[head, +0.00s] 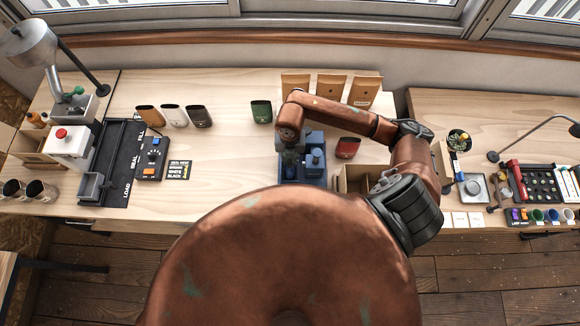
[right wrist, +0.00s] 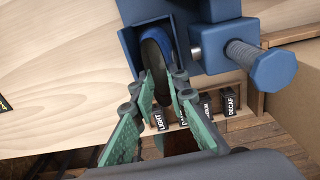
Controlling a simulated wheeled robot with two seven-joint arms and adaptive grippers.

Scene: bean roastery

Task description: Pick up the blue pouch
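The blue pouch (right wrist: 150,48) shows in the right wrist view as a blue and dark rounded shape inside a slot of a dark blue machine (right wrist: 173,12). In the head view my right gripper (head: 290,157) points down over the machine's left part. My left gripper is not in view.
Tan bags (head: 364,92) stand at the back. A wooden bin (head: 350,178) with labelled compartments sits beside the machine.

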